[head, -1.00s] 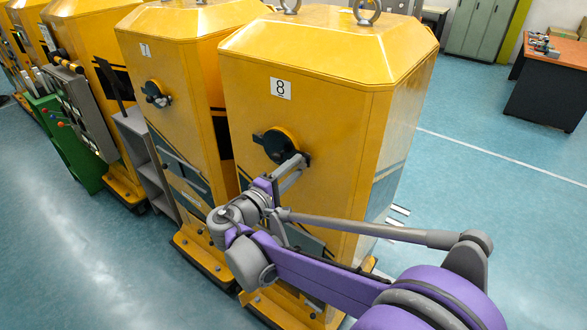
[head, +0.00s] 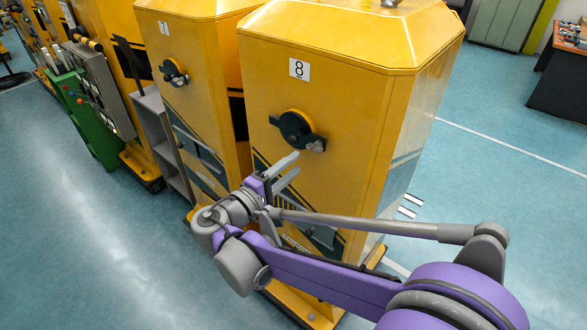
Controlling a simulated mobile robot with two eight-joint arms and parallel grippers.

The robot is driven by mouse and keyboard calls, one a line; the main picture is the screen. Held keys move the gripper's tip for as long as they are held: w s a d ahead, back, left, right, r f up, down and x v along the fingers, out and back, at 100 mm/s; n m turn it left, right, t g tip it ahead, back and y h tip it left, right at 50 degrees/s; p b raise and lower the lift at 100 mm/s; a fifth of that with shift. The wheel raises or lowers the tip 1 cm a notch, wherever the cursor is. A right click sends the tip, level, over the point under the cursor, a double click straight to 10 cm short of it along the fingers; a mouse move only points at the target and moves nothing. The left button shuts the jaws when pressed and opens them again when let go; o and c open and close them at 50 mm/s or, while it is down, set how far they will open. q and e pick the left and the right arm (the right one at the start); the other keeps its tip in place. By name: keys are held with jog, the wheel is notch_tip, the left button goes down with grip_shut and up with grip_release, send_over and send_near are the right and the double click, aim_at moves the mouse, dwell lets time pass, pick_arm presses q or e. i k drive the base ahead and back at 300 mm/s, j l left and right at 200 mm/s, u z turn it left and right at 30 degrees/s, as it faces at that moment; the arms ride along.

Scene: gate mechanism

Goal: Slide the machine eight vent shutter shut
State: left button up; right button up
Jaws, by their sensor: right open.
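Machine eight (head: 345,95) is a tall yellow cabinet with a white "8" label (head: 299,69). A round black fitting (head: 296,128) with a wing at its upper left and a grey tip at its lower right sits on the front. Lower down, a dark grey panel (head: 318,236) shows partly behind my arm; I cannot tell whether it is the vent shutter or how far shut it is. My right gripper (head: 287,169) is open and empty, just below the black fitting and apart from it. My left gripper is out of view.
Another yellow machine (head: 200,95) stands close on the left, with a grey shelf (head: 160,135) and a green console (head: 92,130) beyond it. Blue floor is free at the right, up to a dark desk (head: 560,80).

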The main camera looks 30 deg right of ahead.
aim_at(324, 234)
jog(key=z, duration=1.25)
